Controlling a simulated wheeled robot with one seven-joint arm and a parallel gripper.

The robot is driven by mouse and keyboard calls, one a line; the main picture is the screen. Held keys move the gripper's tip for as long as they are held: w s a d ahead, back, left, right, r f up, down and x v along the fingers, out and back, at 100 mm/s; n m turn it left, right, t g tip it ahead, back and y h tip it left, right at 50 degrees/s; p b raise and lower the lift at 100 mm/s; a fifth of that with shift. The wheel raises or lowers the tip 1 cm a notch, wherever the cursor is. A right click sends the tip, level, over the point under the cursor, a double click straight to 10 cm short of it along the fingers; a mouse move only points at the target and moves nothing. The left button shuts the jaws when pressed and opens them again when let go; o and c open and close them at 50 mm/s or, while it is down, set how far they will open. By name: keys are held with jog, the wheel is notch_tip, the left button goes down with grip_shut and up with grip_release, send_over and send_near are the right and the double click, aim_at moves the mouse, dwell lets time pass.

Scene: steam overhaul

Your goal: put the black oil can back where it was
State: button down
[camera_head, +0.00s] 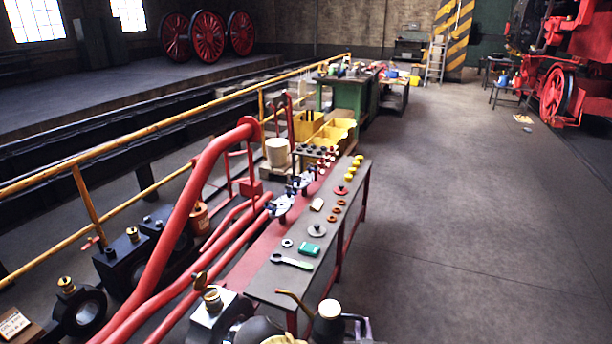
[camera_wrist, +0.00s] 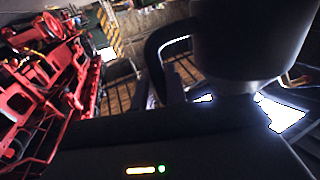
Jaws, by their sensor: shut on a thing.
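The black oil can (camera_head: 326,328) is at the bottom edge of the head view, close to me. It has a pale round top, a thin brassy spout pointing left and a dark handle on its right. Its lower part is cut off. In the wrist view the can (camera_wrist: 250,42) shows large and dark at the upper right, with its curved handle to the left. My gripper (camera_wrist: 182,95) is shut on the oil can at the handle side. The fingertips are dark and partly hidden. The can looks held up, roughly upright.
The floor (camera_head: 450,220) to the right is clear.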

jog(key=shift+s+r+y+p, duration=0.15)
jog(key=shift+r+y+p, duration=0.15)
jog(key=shift+r+p, duration=0.3)
